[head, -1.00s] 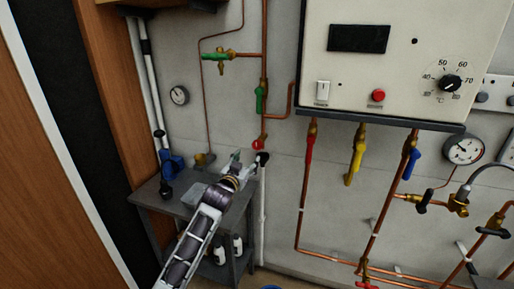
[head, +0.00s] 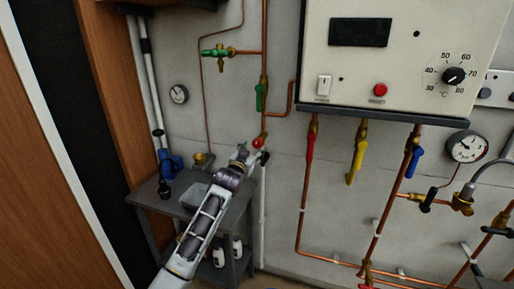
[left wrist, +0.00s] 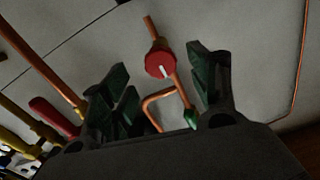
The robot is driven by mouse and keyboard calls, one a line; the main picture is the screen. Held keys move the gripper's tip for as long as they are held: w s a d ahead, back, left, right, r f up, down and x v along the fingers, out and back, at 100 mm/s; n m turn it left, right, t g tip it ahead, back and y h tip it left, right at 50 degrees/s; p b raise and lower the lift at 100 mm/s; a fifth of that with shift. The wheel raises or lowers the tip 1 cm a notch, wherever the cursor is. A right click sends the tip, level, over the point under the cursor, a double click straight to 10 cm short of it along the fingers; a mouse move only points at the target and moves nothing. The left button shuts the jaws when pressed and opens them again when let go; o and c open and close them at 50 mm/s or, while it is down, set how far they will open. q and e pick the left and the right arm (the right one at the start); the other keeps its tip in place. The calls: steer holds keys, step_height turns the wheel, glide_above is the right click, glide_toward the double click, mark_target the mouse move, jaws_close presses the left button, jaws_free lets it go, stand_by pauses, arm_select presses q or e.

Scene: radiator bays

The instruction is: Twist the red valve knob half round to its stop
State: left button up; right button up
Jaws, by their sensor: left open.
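The red valve knob (head: 257,142) sits at the lower end of a vertical copper pipe on the grey wall. In the left wrist view the red knob (left wrist: 159,64) is round with a white pointer line, and it shows beyond and between my fingers. My left gripper (head: 252,152) is just below the knob in the head view. In the left wrist view its dark green fingertips (left wrist: 165,80) are spread apart with nothing between them touching the knob. My right gripper is not in view.
A white boiler box (head: 385,60) hangs at the right, with red, yellow (head: 357,155) and blue levers below it. A green lever valve (head: 261,97) is above the knob. A grey shelf stand (head: 172,208) holds a tray and bottles below my left arm.

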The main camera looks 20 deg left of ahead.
mark_target(256, 145)
arm_select(q)
steer(key=shift+w+b, duration=0.5)
steer(key=shift+w, duration=0.75)
steer(key=shift+w+d+b, duration=0.1)
steer(key=shift+w+b, duration=0.2)
steer(key=shift+w, duration=0.8)
steer(key=shift+w+b, duration=0.5)
steer(key=shift+w, duration=0.15)
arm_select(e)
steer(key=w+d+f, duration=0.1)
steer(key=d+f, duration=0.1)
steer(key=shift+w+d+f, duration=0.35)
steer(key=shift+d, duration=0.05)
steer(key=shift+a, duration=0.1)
arm_select(q)
steer(key=c, duration=1)
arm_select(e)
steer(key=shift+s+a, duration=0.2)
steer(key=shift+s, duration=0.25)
